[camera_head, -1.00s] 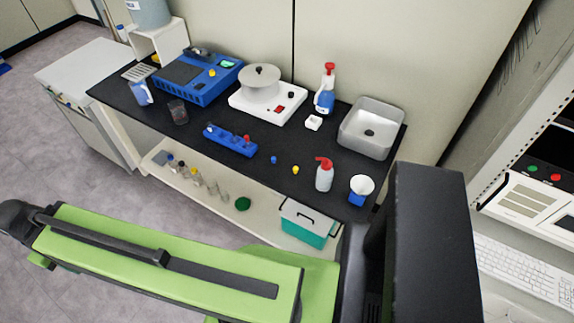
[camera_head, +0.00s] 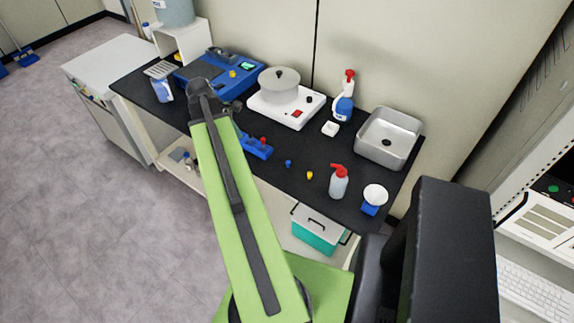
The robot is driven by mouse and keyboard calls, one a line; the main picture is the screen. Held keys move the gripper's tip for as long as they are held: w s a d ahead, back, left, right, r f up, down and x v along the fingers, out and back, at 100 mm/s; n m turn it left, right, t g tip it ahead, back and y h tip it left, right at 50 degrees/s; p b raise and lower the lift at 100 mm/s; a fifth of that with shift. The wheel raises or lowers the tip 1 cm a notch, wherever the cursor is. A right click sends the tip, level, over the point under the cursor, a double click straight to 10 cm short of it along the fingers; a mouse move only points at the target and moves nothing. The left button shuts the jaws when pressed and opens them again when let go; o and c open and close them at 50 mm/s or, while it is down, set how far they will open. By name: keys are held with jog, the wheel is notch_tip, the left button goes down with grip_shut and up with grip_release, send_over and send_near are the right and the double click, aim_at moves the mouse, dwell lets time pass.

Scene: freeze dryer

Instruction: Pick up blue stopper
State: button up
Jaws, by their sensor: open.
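The blue stopper (camera_head: 288,163) is a small blue piece lying on the black bench top, right of the blue rack and left of a small yellow stopper (camera_head: 309,175). Nothing touches it. My green arm reaches up the picture left of it, and its dark far end lies over the bench near the blue instrument. I cannot make out my gripper's fingers there. The blue rack (camera_head: 258,150) holds a red-topped piece and is partly hidden by my arm.
A spray bottle with a red top (camera_head: 339,183) and a white funnel on a blue base (camera_head: 375,195) stand right of the stoppers. A white hotplate (camera_head: 287,107), blue instrument (camera_head: 219,72) and metal basin (camera_head: 389,138) line the back. The bench around the stopper is clear.

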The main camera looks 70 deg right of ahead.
jog(key=n+g, duration=0.1)
send_near(288, 162)
jog(key=b+x, duration=0.1)
jog(key=b, duration=0.4)
jog(key=b+x, duration=0.2)
jog(key=b, duration=0.4)
jog(key=shift+w+f, duration=0.2)
jog(key=shift+w, duration=0.1)
jog(key=shift+s+d+f+b, duration=0.1)
jog(key=shift+f+b, duration=0.05)
jog(key=shift+b, duration=0.15)
jog(key=b+x, duration=0.4)
jog(key=x, duration=0.1)
jog(key=shift+s+b, duration=0.25)
jog(key=shift+b, duration=0.05)
grip_shut()
